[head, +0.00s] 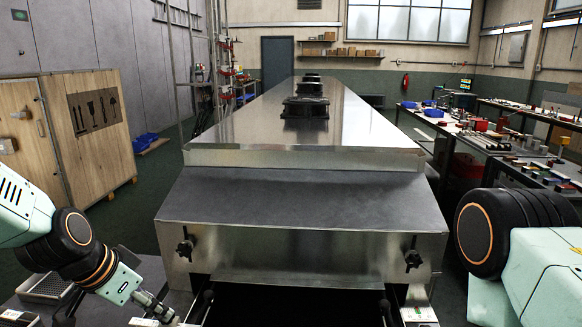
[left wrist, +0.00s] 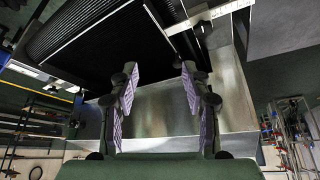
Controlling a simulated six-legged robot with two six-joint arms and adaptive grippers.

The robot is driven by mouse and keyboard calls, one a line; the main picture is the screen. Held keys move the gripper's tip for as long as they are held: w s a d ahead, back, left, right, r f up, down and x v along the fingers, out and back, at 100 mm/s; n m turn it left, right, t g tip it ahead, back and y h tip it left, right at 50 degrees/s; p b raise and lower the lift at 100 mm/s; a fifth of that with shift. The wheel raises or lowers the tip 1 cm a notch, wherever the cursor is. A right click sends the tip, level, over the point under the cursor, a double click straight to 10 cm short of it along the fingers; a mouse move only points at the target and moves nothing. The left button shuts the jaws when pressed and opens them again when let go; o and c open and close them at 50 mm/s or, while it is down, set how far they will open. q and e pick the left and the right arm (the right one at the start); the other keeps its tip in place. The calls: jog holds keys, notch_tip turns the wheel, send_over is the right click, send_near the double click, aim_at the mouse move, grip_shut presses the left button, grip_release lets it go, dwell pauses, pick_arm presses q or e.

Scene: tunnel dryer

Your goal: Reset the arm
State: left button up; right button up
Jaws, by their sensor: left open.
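My left arm comes in from the left in the head view, and its gripper (head: 160,308) is low beside the front left corner of the tunnel dryer (head: 305,205). In the left wrist view the two fingers of my left gripper (left wrist: 158,95) stand apart with purple pads and nothing between them. The dryer's metal side and its dark ribbed belt (left wrist: 95,40) show beyond the fingers. My right arm shows at the right edge of the head view, but its gripper is out of the picture.
A wooden crate (head: 95,125) stands on the left. Workbenches (head: 490,140) with tools and parts line the right. A perforated metal tray (head: 45,288) lies at the lower left near my left arm. Two black knobs (head: 186,247) (head: 412,259) stick out from the dryer's front.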

pick_arm(q)
jog(key=s+d+f+n+y+b, duration=0.15)
jog(key=s+f+n, duration=0.3)
jog(key=f, duration=0.45)
jog(key=s+f+n+y+b, duration=0.1)
jog(key=s+f+n+b, duration=0.15)
jog(key=s+f, duration=0.5)
jog(key=s+f+g+b, duration=0.1)
jog(key=s+f+g, duration=0.1)
jog(key=s+f, duration=0.5)
jog(key=s+d+f+g+b, duration=0.1)
jog(key=s+f+g, duration=0.1)
jog(key=s+f, duration=0.5)
jog(key=s, duration=0.4)
jog(key=shift+s+g, duration=0.15)
jog(key=shift+g, duration=0.25)
jog(key=shift+s+y, duration=0.15)
jog(key=shift+y, duration=0.1)
